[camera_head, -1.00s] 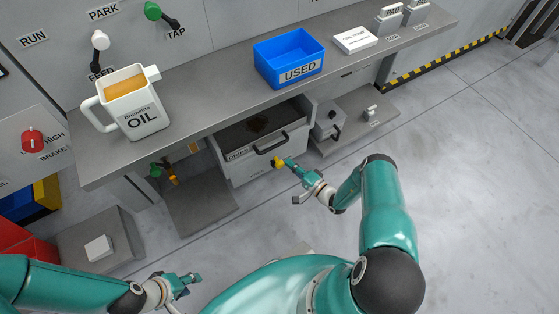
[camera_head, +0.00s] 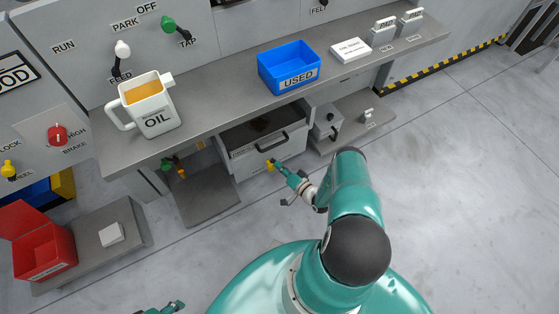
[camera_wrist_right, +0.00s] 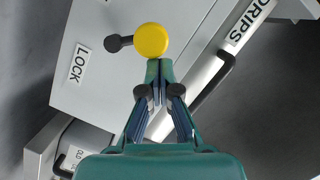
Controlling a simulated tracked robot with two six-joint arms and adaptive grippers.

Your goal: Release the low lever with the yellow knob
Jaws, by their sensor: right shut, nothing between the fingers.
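The low lever's yellow knob (camera_wrist_right: 151,40) is large in the right wrist view, on a dark stem pointing left beside a LOCK label. In the head view the knob (camera_head: 270,165) shows low by the drawer under the counter. My right gripper (camera_head: 280,170) is shut and empty, its tips right at the knob. In the right wrist view the closed fingertips (camera_wrist_right: 159,66) are at the knob's lower edge; I cannot tell whether they touch. My left gripper (camera_head: 175,306) is cut off at the bottom edge of the head view.
The drawer (camera_head: 262,150) with a dark handle is behind the knob. The counter above holds an oil jug (camera_head: 150,105), a blue USED bin (camera_head: 288,66) and a white block (camera_head: 351,50). A red box (camera_head: 45,250) stands at left. The floor at right is clear.

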